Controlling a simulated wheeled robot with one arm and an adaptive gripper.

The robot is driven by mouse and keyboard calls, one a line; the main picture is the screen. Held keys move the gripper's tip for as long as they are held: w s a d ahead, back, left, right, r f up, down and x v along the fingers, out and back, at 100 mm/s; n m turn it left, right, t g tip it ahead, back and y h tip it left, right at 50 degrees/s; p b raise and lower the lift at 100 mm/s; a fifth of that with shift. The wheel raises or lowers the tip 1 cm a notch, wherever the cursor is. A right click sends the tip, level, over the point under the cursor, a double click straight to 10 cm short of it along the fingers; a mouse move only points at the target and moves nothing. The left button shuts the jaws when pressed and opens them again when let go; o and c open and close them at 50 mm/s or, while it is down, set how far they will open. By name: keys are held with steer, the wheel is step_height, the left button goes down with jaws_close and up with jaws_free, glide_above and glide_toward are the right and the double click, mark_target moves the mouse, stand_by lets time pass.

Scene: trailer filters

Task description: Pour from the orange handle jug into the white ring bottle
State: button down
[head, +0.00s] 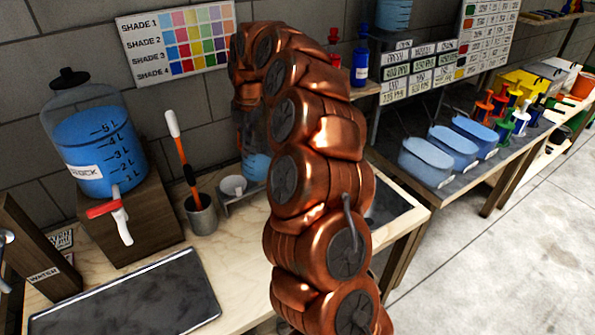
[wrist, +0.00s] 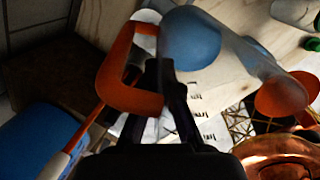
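The orange handle jug is clear with blue liquid (wrist: 190,40) and dark scale marks. Its orange handle (wrist: 112,75) loops at my gripper's dark fingers (wrist: 168,72), which look closed on it. In the head view the jug (head: 258,168) shows only partly behind my copper arm, above the bench, and my gripper is hidden there. I cannot make out the white ring bottle for certain. A pale bottle (wrist: 296,10) is cut off at the top right of the wrist view. No stream of liquid is visible.
A large tank of blue liquid (head: 92,150) stands on a wooden block at left. A grey cup (head: 201,215) holds an orange and white stirrer (head: 180,150), beside a white funnel (head: 232,186) on a stand. A dark tray (head: 130,300) lies in front. Blue tubs (head: 425,160) stand at right.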

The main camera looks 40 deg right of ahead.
steer(key=shift+w+g+p, duration=0.25)
steer(key=shift+g+p, duration=0.15)
steer(key=shift+p, duration=0.3)
steer(key=shift+w+f+g+p, duration=0.5)
steer(key=shift+f+g, duration=0.15)
steer(key=shift+g, duration=0.25)
steer(key=shift+a+f, duration=0.15)
steer(key=shift+r, duration=2.55)
